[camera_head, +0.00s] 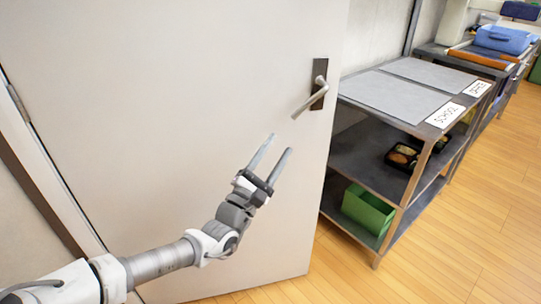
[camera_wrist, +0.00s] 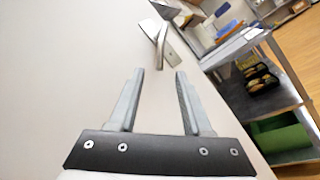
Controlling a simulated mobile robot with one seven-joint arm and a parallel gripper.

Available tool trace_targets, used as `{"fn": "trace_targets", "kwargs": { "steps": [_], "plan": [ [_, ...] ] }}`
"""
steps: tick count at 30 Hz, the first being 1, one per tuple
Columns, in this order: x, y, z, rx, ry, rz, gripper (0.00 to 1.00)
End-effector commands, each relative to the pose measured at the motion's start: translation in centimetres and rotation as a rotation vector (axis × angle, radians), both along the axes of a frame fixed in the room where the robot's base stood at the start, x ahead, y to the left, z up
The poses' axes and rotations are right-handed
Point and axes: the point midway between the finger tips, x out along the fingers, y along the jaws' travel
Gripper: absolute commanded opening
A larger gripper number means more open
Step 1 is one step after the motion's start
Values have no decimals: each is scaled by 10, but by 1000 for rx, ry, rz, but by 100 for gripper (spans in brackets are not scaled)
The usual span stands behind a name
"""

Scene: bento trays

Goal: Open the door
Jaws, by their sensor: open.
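The door (camera_head: 180,90) is a large pale panel that fills the left half of the head view. Its lever handle (camera_head: 311,101) sits on a dark plate near the door's right edge, and the lever slants down to the left. My gripper (camera_head: 277,146) is open and empty, below and left of the handle and apart from it. In the wrist view the handle (camera_wrist: 161,42) is above my two spread fingers (camera_wrist: 157,76), with nothing between them. Hinges show at the door's far left edge, and the right edge stands beside the shelf.
A grey metal shelf (camera_head: 398,94) with label cards stands just right of the door. It holds a green bin (camera_head: 368,209) and a bento tray (camera_head: 403,156). A blue case (camera_head: 503,39) lies farther back. Wooden floor (camera_head: 470,220) is free at the right.

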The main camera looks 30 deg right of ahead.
Motion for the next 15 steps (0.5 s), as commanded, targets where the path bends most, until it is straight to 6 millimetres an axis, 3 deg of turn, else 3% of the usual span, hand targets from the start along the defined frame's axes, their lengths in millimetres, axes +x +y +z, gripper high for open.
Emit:
{"fn": "trace_targets", "kwargs": {
  "steps": [6, 15],
  "plan": [
    [-9, 18, -8, 0, 0, 1, 49],
    [-10, 20, -9, 0, 0, 0, 49]
  ]
}}
